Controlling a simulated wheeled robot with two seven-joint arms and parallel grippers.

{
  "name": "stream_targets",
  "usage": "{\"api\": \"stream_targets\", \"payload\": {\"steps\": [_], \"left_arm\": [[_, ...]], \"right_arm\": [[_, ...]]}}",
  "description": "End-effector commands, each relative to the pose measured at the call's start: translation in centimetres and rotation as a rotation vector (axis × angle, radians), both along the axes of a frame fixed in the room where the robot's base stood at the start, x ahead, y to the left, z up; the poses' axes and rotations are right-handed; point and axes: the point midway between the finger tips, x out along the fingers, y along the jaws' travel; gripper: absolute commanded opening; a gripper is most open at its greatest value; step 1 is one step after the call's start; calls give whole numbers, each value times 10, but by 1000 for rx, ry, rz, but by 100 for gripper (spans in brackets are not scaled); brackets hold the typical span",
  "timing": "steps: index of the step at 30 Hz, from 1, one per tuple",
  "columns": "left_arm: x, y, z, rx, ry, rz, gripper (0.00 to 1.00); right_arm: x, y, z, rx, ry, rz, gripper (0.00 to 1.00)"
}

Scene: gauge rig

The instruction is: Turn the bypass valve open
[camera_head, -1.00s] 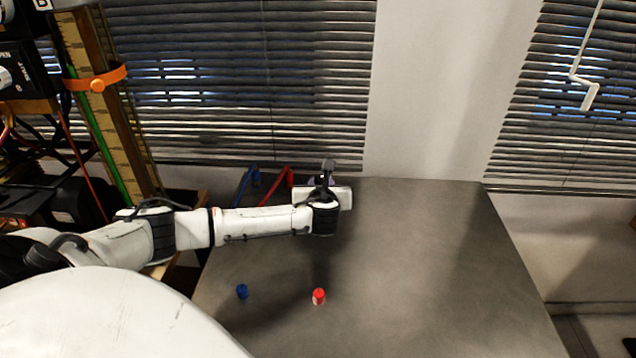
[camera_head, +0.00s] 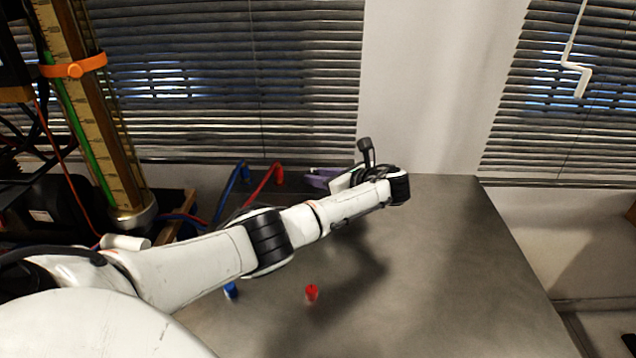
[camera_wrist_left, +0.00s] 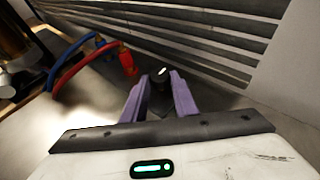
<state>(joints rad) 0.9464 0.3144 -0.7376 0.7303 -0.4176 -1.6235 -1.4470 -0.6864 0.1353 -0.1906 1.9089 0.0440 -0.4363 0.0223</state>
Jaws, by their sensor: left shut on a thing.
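My left gripper (camera_head: 320,178) is over the back of the grey table, its purple fingers pointing left toward the hoses. In the left wrist view, the fingers (camera_wrist_left: 160,97) are shut on a small dark knob-like piece (camera_wrist_left: 158,76) with a short white mark on top. The piece is hard to make out in the head view. I cannot tell whether it is part of the bypass valve, and no valve can be clearly identified now. My right gripper is not in view.
A blue hose (camera_head: 228,190) and red hose (camera_head: 263,185) lie on the table's back left. A blue cap (camera_head: 231,291) and red cap (camera_head: 311,293) stand nearer. A tall gauge column (camera_head: 92,120) stands left. The table's right half (camera_head: 460,270) is clear.

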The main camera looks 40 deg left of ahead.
Motion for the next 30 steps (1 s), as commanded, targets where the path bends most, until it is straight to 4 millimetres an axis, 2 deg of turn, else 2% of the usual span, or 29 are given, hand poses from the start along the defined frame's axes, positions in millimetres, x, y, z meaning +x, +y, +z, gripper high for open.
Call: {"api": "stream_targets", "payload": {"steps": [18,19,21,30], "left_arm": [[1,2,2,5,-3,33,4],[1,2,2,5,-3,33,31],[1,2,2,5,-3,33,43],[1,1,1,2,-1,31,45]], "right_arm": [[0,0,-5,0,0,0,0],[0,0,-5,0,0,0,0],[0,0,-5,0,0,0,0],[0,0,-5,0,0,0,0]]}}
